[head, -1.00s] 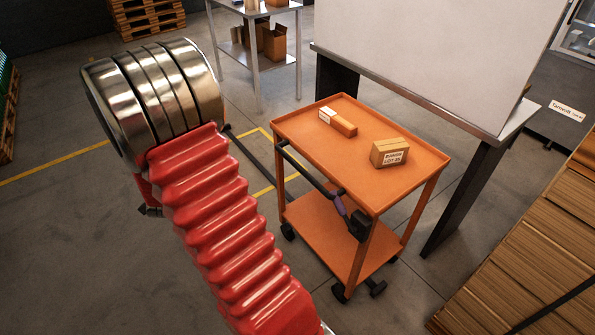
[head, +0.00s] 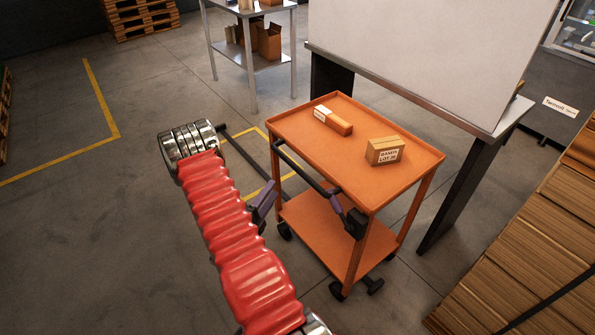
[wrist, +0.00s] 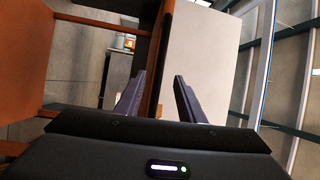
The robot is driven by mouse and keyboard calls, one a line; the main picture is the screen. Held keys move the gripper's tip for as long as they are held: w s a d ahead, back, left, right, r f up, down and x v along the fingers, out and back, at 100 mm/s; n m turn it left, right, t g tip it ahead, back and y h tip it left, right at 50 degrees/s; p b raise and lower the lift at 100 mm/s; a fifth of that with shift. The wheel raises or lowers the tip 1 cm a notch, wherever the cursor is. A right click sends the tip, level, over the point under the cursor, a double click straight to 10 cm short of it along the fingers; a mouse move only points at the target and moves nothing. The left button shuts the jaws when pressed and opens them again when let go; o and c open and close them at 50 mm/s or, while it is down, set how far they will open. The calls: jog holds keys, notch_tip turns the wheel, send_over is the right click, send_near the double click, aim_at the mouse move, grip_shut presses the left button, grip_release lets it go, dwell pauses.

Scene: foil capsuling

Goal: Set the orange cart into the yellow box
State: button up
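The orange cart (head: 415,178) stands upright on its wheels at the centre right of the head view, with a dark handle bar (head: 301,166) on its near left side. The yellow box (head: 258,191) is a taped outline on the floor, behind and left of the cart. The cart and my arm hide part of it. My gripper (head: 300,196) is at the cart's handle side, with one purple finger left of the handle and one by it. In the wrist view, its two fingers stand apart, with an orange cart edge (wrist: 160,50) beyond the gap. I see nothing gripped.
Two small cartons (head: 333,121) (head: 384,151) lie on the cart's top tray. A table with a white panel (head: 430,55) stands right behind the cart. Stacked brown boards (head: 530,250) are at lower right. A metal table (head: 252,62) stands behind. The left floor is clear.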

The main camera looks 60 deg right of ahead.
aim_at(298, 171)
jog(key=s, duration=0.2)
jog(key=s+f+g+h, duration=0.1)
jog(key=shift+s+a+m, duration=0.15)
jog(key=shift+a+m, duration=0.1)
jog(key=shift+m, duration=0.15)
jog(key=shift+d, duration=0.1)
jog(key=d, duration=0.4)
jog(key=d+r, duration=0.1)
jog(key=d, duration=0.4)
jog(key=s+d+r, duration=0.1)
jog(key=d, duration=0.3)
jog(key=shift+d+r, duration=0.2)
jog(key=shift+r, duration=0.05)
grip_shut()
jog(key=shift+a+f, duration=0.1)
jog(key=shift+a, duration=0.05)
